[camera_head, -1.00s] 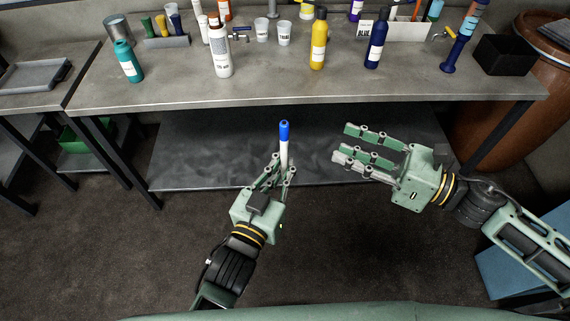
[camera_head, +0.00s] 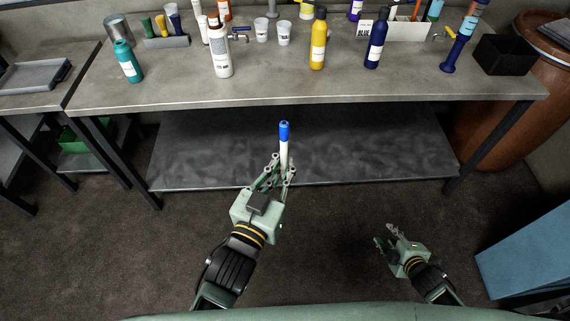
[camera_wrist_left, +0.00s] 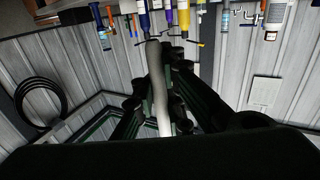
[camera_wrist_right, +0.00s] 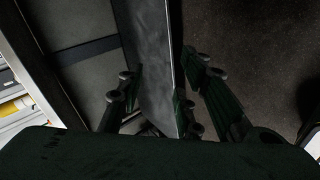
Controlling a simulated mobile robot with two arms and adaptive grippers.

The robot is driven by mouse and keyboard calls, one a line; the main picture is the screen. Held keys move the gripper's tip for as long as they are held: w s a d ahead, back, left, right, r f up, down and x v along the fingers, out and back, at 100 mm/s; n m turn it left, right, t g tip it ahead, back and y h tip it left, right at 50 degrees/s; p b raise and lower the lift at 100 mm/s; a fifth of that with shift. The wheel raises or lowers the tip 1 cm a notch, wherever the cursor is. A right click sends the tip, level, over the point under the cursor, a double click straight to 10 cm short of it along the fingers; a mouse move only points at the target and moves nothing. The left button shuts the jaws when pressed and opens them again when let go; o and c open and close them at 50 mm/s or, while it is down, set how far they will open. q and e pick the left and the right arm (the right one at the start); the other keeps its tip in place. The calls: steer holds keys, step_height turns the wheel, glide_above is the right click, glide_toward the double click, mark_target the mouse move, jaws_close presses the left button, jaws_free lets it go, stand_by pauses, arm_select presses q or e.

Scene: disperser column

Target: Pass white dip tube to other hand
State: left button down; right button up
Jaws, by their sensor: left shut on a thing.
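The white dip tube (camera_head: 284,152) with a blue tip stands nearly upright in my left gripper (camera_head: 277,174), which is shut on it in front of the bench. In the left wrist view the white tube (camera_wrist_left: 158,90) runs between the fingers (camera_wrist_left: 152,100). My right gripper (camera_head: 386,238) is low at the right in the head view, well apart from the tube. In the right wrist view its fingers (camera_wrist_right: 158,100) are spread with nothing between them. The tube's lower end is hidden by the left fingers in the head view.
A grey bench (camera_head: 300,88) carries several bottles, two white cups and a black box (camera_head: 503,55). A lower shelf (camera_head: 220,150) lies beneath it. A blue box (camera_head: 525,250) stands at the right. The floor between my grippers is clear.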

steer(key=s+a+f+m+g+h, duration=0.1)
steer(key=s+a+f+m+g, duration=0.25)
steer(key=s+f+m, duration=0.7)
steer(key=s+a+f+m+g, duration=0.1)
steer(key=s+a+f, duration=0.3)
steer(key=s, duration=0.7)
steer(key=s+a+f+m+g, duration=0.1)
steer(key=s+a+f+g, duration=0.3)
steer(key=s, duration=0.7)
steer(key=shift+s+a+f+g, duration=0.25)
steer(key=shift+a+f+g, duration=0.15)
steer(key=shift+f, duration=0.4)
steer(key=shift+m, duration=0.25)
steer(key=shift+s, duration=0.4)
steer(key=shift+w, duration=0.1)
